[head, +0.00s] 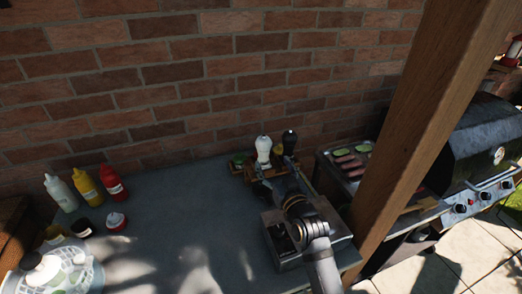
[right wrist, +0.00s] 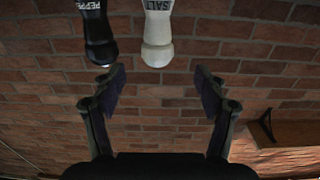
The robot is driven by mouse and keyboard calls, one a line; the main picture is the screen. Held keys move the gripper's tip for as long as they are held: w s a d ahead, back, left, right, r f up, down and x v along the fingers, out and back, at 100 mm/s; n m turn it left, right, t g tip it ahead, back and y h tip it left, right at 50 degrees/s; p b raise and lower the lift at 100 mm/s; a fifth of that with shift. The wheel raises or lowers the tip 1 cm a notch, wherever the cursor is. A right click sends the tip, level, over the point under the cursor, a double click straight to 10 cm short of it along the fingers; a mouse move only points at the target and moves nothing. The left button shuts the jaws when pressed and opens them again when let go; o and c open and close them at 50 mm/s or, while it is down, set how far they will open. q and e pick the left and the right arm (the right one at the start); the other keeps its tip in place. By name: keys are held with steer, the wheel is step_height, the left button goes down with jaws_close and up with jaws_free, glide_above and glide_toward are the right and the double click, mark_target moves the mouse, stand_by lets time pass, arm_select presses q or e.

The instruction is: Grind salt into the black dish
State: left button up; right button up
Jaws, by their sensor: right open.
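The white salt mill (head: 263,148) stands upright near the brick wall, in a wooden rack. In the right wrist view the salt mill (right wrist: 157,40) shows upside down with its SALT lettering. The black pepper mill (head: 289,141) stands to its right; it also shows in the right wrist view (right wrist: 98,38). My right gripper (head: 277,175) is open and empty, in front of the mills; its spread fingers also show in the right wrist view (right wrist: 155,80). My left gripper is not in view.
A grey metal box (head: 283,254) lies below my right arm. Sauce bottles, including a red one (head: 112,184), stand at left, near a patterned plate (head: 88,277). A wooden post (head: 412,130) and a grill (head: 478,150) are at right. The middle of the grey table (head: 185,215) is clear.

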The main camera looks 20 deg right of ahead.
mark_target(266, 150)
steer(key=w, duration=0.1)
steer(key=w+p, duration=0.1)
steer(key=shift+w+d+r, duration=0.35)
steer(key=shift+w, duration=0.05)
steer(key=w, duration=0.2)
steer(key=w+p, duration=0.1)
steer(key=w, duration=0.1)
steer(key=w+p, duration=0.1)
steer(key=w, duration=0.1)
steer(key=shift+w+a+f, duration=0.2)
steer(key=shift+w+a, duration=0.15)
steer(key=shift+w+d, duration=0.1)
steer(key=shift+w, duration=0.4)
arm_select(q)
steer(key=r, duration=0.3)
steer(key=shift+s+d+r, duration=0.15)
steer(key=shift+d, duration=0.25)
arm_select(e)
steer(key=shift+f, duration=0.1)
